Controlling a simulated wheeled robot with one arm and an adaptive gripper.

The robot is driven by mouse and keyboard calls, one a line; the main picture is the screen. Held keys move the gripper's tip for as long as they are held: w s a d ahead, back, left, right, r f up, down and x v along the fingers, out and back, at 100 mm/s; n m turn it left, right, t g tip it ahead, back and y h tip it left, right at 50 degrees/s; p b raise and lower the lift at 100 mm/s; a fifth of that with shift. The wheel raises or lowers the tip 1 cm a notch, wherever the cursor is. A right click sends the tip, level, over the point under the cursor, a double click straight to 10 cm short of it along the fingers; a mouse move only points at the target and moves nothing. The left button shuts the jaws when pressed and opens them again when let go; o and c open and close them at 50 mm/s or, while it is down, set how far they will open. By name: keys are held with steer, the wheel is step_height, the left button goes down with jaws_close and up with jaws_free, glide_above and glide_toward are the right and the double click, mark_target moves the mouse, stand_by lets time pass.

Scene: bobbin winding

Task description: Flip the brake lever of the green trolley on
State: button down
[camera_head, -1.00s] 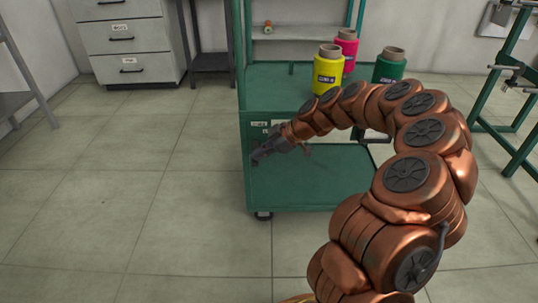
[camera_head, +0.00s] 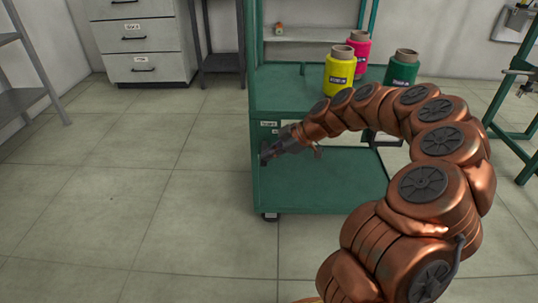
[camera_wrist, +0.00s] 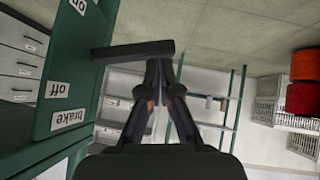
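The green trolley (camera_head: 322,180) stands ahead of me in the head view, and its panel (camera_wrist: 50,70) fills the left of the wrist view. The panel carries the labels "on" (camera_wrist: 80,5), "off" (camera_wrist: 58,88) and "brake" (camera_wrist: 70,117). The dark brake lever (camera_wrist: 125,50) sticks out from the panel, between the "on" and "off" labels in the wrist view. My gripper (camera_head: 268,155) is at the trolley's left front post. In the wrist view its fingers (camera_wrist: 160,64) are together at the lever, side by side along it rather than around it. Contact cannot be told for sure.
A drawer cabinet (camera_head: 142,42) and a grey shelf (camera_head: 25,97) are at the left. A green frame (camera_head: 510,125) is at the right. The floor left of the trolley is clear.

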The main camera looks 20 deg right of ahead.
steer(key=a+r+p+v, duration=0.1)
steer(key=a+p+v, duration=0.1)
steer(key=v, duration=1)
steer(key=shift+s+r+p, duration=0.25)
steer(key=shift+r+p, duration=0.25)
steer(key=shift+p, duration=0.15)
steer(key=s+a+r+m+g+h+p, duration=0.1)
steer(key=s+a+r+p, duration=0.45)
steer(key=r, duration=0.25)
steer(key=s+a+r+m+g+p, duration=0.1)
steer(key=s+a+r+g+p, duration=0.1)
steer(key=s+a+r+p, duration=0.35)
steer(key=s+a+r+m+g+h+p, duration=0.1)
steer(key=s+a+r+p, duration=0.2)
steer(key=r+p, duration=0.55)
steer(key=s+d+r+m+g+h+p, duration=0.1)
steer(key=s+r+m+p, duration=0.4)
steer(key=s+p, duration=0.5)
steer(key=s+d+r+m+g+h+p, duration=0.1)
steer(key=s+r+m+h+p, duration=0.3)
steer(key=s+r+p, duration=0.6)
steer(key=shift+s+d+r+m+g+h+p, duration=0.3)
steer(key=shift+s+m+g+p, duration=0.3)
steer(key=shift+m, duration=0.6)
